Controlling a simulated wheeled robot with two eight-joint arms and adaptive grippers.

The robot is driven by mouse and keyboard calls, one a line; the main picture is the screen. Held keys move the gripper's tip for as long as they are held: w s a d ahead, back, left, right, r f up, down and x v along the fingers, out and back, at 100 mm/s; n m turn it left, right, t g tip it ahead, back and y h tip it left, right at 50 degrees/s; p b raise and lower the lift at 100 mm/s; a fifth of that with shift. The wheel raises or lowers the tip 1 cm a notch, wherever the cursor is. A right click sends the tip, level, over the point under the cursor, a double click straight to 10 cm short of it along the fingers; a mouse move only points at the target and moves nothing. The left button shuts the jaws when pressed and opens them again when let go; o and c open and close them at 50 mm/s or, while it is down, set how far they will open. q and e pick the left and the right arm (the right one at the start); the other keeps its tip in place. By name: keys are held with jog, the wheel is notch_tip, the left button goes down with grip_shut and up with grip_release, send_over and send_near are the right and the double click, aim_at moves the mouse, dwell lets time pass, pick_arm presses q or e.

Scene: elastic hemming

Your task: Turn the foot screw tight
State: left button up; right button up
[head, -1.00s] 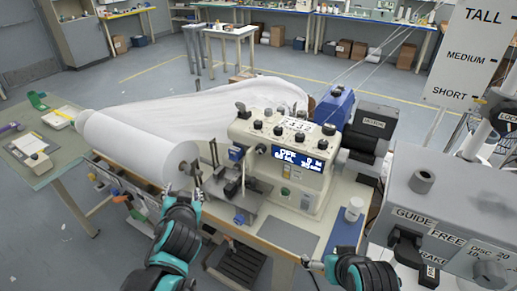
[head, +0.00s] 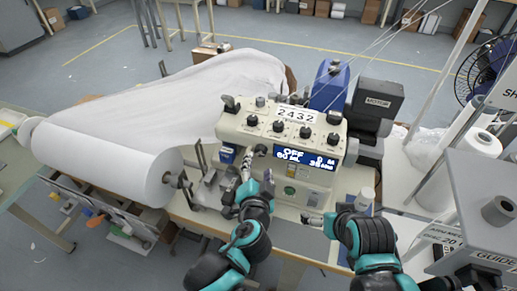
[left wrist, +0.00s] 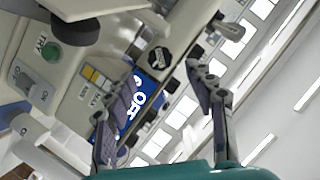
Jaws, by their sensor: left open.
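The cream sewing machine (head: 290,185) stands on the table, with a lit display (head: 303,158) reading OFF. A small dark knob (head: 261,149) sits on its front, left of the display; I cannot tell whether it is the foot screw. My left gripper (head: 256,166) is open in front of the machine's left part and hides some of the sewing area. The left wrist view shows its two spread fingers (left wrist: 163,108), with nothing held between them. A black many-sided knob (left wrist: 160,57) shows beyond them. My right gripper (head: 313,219) is low before the machine; its opening is unclear.
A large white fabric roll (head: 110,160) lies left of the machine, with fabric spread behind. A blue box (head: 330,85) and a black motor (head: 377,98) stand behind the machine. A grey guide unit (head: 490,205) is at the right. A green button (left wrist: 51,51) shows in the wrist view.

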aim_at(260, 153)
pick_arm(q)
jog(key=b+x, duration=0.1)
jog(key=x, duration=0.4)
jog(key=shift+w+f+b, duration=0.25)
jog(key=shift+w+b, duration=0.05)
jog(key=shift+b, duration=0.1)
jog(key=shift+w, duration=0.45)
jog(key=shift+c, duration=0.3)
jog(key=c, duration=1.1)
